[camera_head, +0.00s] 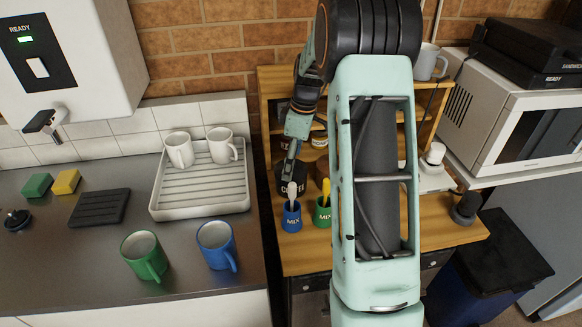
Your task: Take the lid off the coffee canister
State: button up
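The dark coffee canister (283,187) stands on the wooden shelf unit's counter, behind a blue cup marked MIX. Part of its COFFEE lettering shows, and the rest is covered by a pale spoon handle. Its lid cannot be made out, because my gripper covers the top. My gripper (290,169) points down at the canister's top from above. The fingers are small, dark and seen edge-on, so whether they touch the lid or are open or shut is unclear.
The blue MIX cup (291,220) and a green MIX cup (322,215) stand close in front of the canister. Jars (319,139) sit behind. My arm hides much of the shelf unit (280,88). A draining tray (202,206) with two white mugs is at left.

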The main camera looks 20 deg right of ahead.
jog(key=shift+s, duration=0.1)
jog(key=c, duration=1.4)
jog(key=shift+s, duration=0.1)
jog(key=c, duration=0.4)
jog(key=shift+o, duration=0.2)
jog(key=shift+f, duration=0.1)
